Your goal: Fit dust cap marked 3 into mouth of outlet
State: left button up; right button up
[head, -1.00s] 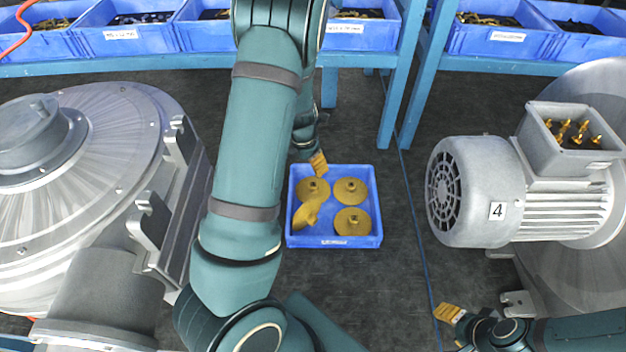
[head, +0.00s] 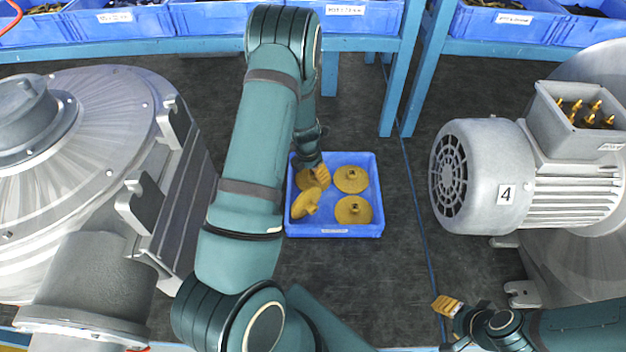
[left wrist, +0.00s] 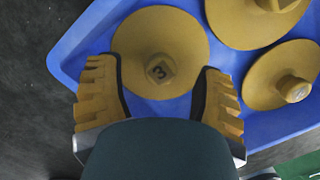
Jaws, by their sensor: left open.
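In the head view this cap (head: 305,180) lies in the far left of a blue bin (head: 336,232), partly hidden by my left gripper (head: 319,173). In the left wrist view my left gripper (left wrist: 160,80) is open, with its ribbed yellow fingers on either side of the cap's near part. I cannot tell whether they touch it. A grey flanged pipe (head: 88,285) on the left blower may be the outlet; its mouth is hidden. My right gripper (head: 447,305) is at the lower right.
Several other gold caps share the bin, among them a far right one (head: 351,179), a near right one (head: 353,210) and a tilted near left one (head: 305,203). A motor marked 4 (head: 480,180) stands at right. Dark floor around the bin is clear.

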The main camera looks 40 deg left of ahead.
aim_at(313, 173)
pick_arm(q)
jog(key=shift+w+f, duration=0.1)
jog(key=shift+f, duration=0.6)
pick_arm(e)
jog(key=shift+f, duration=0.15)
pick_arm(q)
grip_shut()
jog(key=shift+r, duration=0.1)
notch_tip(313, 173, up, 10)
jog(key=shift+f+p, duration=0.1)
jog(key=shift+p, duration=0.95)
pick_arm(e)
notch_tip(313, 173, up, 2)
jog(key=shift+r, duration=0.2)
